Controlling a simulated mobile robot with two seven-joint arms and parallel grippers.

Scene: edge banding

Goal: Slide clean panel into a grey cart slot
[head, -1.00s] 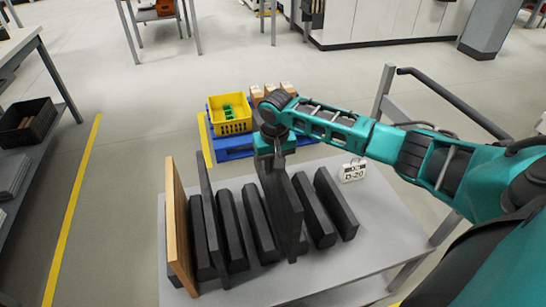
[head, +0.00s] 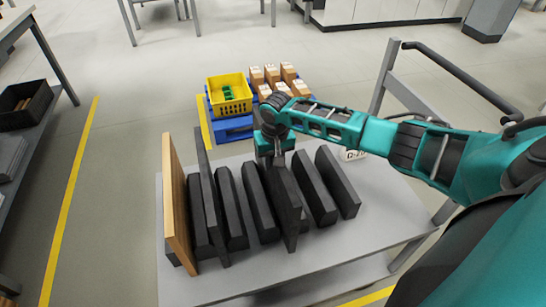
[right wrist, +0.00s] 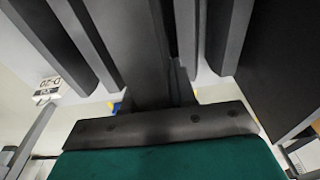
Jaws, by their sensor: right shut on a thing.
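My right gripper (head: 277,158) is shut on the top far end of a dark panel (head: 285,205). The panel stands upright among the dark grey divider blocks on the grey cart (head: 345,255), with blocks close on both sides. I cannot tell whether its lower edge touches the cart top. In the right wrist view the panel (right wrist: 138,45) runs away from the gripper between neighbouring blocks. A wooden panel (head: 176,205) stands at the cart's left, and a thin dark panel (head: 211,205) stands near it. My left gripper is out of view.
The blocks (head: 313,188) right of the held panel stand close to it. A D-20 sign (right wrist: 47,88) is partly hidden behind my arm in the head view. A yellow crate (head: 229,98) and cartons are behind the cart. The cart handle (head: 465,75) rises at right.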

